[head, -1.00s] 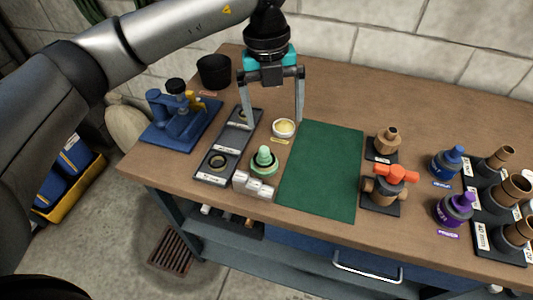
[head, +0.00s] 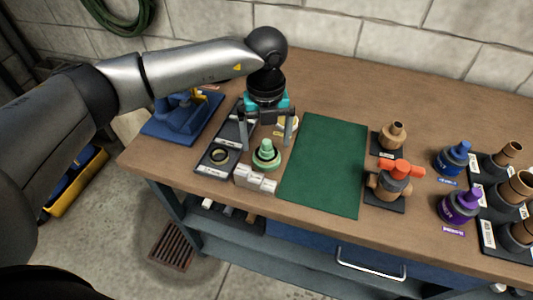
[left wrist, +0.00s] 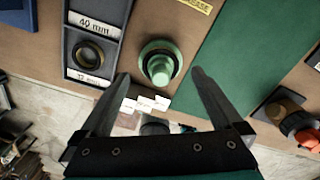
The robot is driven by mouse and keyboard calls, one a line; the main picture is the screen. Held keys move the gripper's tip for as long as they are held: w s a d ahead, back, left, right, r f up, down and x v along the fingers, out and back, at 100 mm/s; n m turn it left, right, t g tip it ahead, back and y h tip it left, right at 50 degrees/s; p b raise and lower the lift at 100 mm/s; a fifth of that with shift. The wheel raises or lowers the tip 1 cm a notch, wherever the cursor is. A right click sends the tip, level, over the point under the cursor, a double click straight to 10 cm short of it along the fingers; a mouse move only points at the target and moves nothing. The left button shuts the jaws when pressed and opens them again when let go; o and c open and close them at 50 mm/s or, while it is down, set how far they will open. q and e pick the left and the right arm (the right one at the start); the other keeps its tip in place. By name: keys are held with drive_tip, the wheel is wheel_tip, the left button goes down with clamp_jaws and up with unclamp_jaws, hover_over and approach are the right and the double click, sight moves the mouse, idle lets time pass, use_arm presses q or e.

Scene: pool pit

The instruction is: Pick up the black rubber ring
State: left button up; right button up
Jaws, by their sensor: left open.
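A black rubber ring (head: 220,157) lies flat in the near compartment of a dark grey tray (head: 204,168). It also shows in the left wrist view (left wrist: 88,54), between labels reading 40 mm and 32 mm. My left gripper (head: 266,143) is open and empty, pointing down. It is to the right of the ring, and its fingers appear on either side of a green stepped fitting (head: 266,153). My right gripper is not in view.
White blocks (head: 255,178) stand at the table's front edge. A blue fixture (head: 183,118) stands left of the tray. The green mat (head: 325,165) is clear. Brown fittings (head: 393,138) and bottles stand right.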

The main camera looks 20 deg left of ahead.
use_arm(q)
drive_tip(key=shift+f, duration=1.6)
drive_tip(key=shift+c, duration=0.2)
drive_tip(key=c, duration=1.5)
wheel_tip(320, 180, up, 20)
drive_tip(key=p, duration=0.2)
